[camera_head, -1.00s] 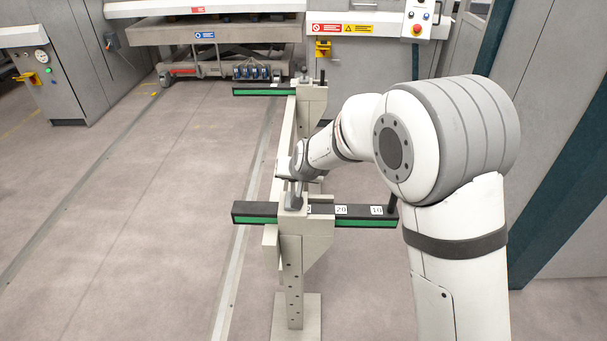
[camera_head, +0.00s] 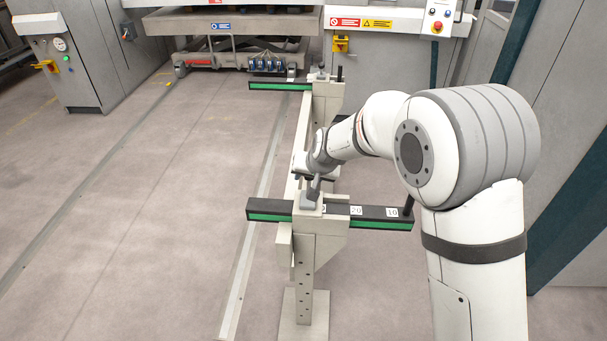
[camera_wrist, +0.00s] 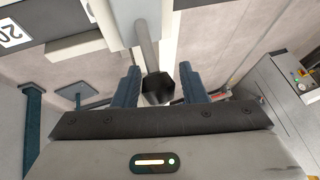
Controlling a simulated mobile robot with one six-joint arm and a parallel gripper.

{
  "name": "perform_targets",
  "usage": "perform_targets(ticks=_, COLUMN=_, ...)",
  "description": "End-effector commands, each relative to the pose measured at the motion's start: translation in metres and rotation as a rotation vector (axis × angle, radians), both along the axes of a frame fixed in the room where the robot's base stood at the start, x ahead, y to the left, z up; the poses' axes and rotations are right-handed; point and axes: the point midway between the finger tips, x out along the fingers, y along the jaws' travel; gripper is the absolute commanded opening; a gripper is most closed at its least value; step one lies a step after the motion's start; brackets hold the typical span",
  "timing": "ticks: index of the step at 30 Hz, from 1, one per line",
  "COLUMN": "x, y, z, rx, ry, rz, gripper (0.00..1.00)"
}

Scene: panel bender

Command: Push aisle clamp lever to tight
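The near clamp (camera_head: 310,202) sits on top of the light post, where a dark bar with a green front edge crosses it. Its lever (camera_head: 315,185) is a short grey rod standing up beside my gripper (camera_head: 302,166). In the wrist view the lever (camera_wrist: 146,45) ends in a black hexagonal knob (camera_wrist: 158,88). The knob lies between the two blue-grey fingers of my gripper (camera_wrist: 159,76). The fingers are open, with a visible gap on the right of the knob; contact on the left cannot be told.
The near scale bar (camera_head: 375,213) carries number labels and a black upright pin at its right end. A second bar (camera_head: 280,86) with a similar clamp stands farther back. Machine cabinets (camera_head: 85,55) line the back. Open floor (camera_head: 150,220) lies to the left.

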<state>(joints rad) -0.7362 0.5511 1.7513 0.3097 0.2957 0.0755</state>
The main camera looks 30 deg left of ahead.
Motion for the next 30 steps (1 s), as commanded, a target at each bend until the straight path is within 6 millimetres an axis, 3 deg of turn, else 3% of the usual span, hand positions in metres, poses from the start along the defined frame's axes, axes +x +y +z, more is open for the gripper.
perform_targets(ticks=5, x=0.001, y=0.000, z=0.001, rx=0.002, ry=-0.003, rz=0.001, gripper=0.52)
perform_targets(ticks=13, x=0.000, y=-0.001, z=0.005, rx=0.003, ry=-0.005, rz=0.000, gripper=0.52)
perform_targets(ticks=24, x=-0.021, y=-0.024, z=0.052, rx=0.003, ry=-0.006, rz=-0.001, gripper=0.52)
perform_targets(ticks=30, x=-0.028, y=-0.031, z=0.065, rx=0.002, ry=-0.004, rz=0.001, gripper=0.52)
